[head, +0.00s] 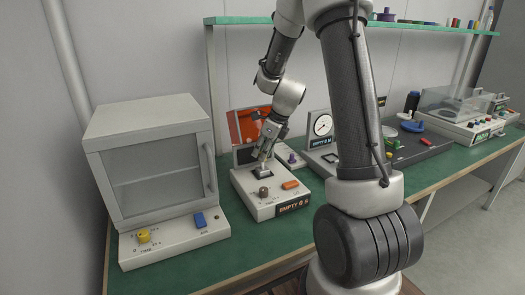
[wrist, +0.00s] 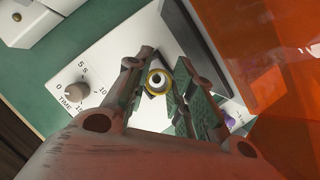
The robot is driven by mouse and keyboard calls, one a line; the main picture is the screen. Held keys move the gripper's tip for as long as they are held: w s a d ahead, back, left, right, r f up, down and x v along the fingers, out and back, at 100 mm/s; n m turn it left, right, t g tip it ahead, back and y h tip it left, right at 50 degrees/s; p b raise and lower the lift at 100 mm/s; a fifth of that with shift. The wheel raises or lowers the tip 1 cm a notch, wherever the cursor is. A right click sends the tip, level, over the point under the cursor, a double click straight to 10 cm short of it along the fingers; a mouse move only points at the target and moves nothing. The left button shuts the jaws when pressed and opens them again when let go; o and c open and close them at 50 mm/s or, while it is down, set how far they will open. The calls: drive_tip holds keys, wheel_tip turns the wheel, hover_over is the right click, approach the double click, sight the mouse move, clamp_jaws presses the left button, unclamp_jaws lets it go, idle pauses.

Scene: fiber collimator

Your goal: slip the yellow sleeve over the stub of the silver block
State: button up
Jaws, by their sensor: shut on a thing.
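My gripper (wrist: 158,88) is shut on the yellow sleeve (wrist: 149,85), which shows nearly end-on as a yellow ring between the fingertips in the wrist view. Inside the ring I see a pale ring and a dark centre; I cannot tell whether this is the stub. In the head view my gripper (head: 264,160) points down over a white instrument, with its fingertips just above a small pale silver block (head: 263,174) on a dark square. The sleeve is not clear in the head view. The fingers hide most of the block in the wrist view.
The white instrument (head: 250,199) has a grey knob (head: 263,192) and an orange button (head: 290,184). An orange translucent shield (wrist: 285,75) stands close by on the right in the wrist view. A white cabinet (head: 146,119) stands left; a gauge box (head: 320,126) stands right.

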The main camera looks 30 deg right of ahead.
drive_tip(key=shift+f, duration=0.35)
idle(0.5)
drive_tip(key=o, duration=0.8)
drive_tip(key=shift+c, duration=0.2)
drive_tip(key=o, duration=0.6)
drive_tip(key=shift+c, duration=0.2)
drive_tip(key=shift+r, duration=3.5)
